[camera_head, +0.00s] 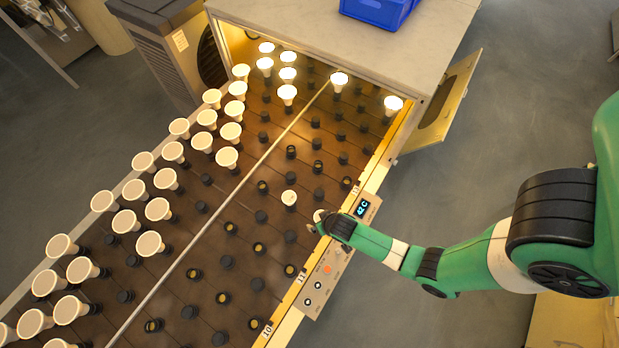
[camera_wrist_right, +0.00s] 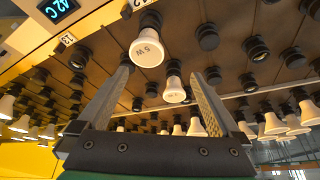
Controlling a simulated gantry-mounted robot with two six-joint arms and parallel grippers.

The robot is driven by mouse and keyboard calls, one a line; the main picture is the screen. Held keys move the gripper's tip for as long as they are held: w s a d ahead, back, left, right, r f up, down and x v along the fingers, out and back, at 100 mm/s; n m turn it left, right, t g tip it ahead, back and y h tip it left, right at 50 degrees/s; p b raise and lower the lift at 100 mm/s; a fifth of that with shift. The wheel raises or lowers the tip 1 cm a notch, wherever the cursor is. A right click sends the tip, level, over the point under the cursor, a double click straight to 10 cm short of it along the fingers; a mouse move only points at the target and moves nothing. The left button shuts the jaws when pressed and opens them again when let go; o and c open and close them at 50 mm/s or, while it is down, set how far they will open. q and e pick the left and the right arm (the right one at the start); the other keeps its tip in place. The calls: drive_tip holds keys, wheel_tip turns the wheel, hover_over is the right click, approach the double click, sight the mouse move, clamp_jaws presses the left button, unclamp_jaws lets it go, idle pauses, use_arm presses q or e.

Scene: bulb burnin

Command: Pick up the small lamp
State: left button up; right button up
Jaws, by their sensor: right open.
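Small white lamps with round flat faces stand in black sockets on a dark slatted bed. In the head view, one lone lamp (camera_head: 289,198) stands among empty sockets, just left of my right gripper (camera_head: 322,219). In the right wrist view, the open jaws of my right gripper (camera_wrist_right: 164,72) have nothing held between them. A near lamp marked 5 W (camera_wrist_right: 148,50) shows beyond the fingertips, and another lamp (camera_wrist_right: 174,90) appears farther off between the fingers. I cannot tell which of these is the lone lamp. A whitish patch at the gripper in the head view is unclear. My left gripper is out of view.
Several lamps fill the bed's left side; those at the far end (camera_head: 340,79) glow inside a housing (camera_head: 430,35). A thin rail (camera_head: 215,220) divides the bed. A control panel (camera_head: 322,282) and a lit display (camera_head: 362,207) line the right edge. A blue crate (camera_head: 378,10) stands on top.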

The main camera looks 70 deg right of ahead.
drive_tip(key=f+b, duration=0.1)
drive_tip(key=b, duration=0.1)
drive_tip(key=d+f+b, duration=0.1)
drive_tip(key=f+b, duration=0.1)
drive_tip(key=d+f+b, duration=0.1)
drive_tip(key=shift+s+f+b, duration=0.25)
drive_tip(key=shift+s+b, duration=0.1)
drive_tip(key=shift+b, duration=0.05)
drive_tip(key=shift+w+d+f, duration=0.1)
drive_tip(key=shift+d+f, duration=0.05)
drive_tip(key=b+x, duration=0.3)
drive_tip(key=x, duration=0.1)
drive_tip(key=shift+d+f, duration=0.2)
drive_tip(key=shift+w+d+f, duration=0.1)
drive_tip(key=shift+w+f, duration=0.05)
drive_tip(key=shift+f, duration=0.05)
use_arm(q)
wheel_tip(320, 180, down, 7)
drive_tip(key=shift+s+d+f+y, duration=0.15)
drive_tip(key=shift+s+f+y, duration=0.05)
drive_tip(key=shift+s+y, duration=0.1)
use_arm(e)
drive_tip(key=c, duration=1.3)
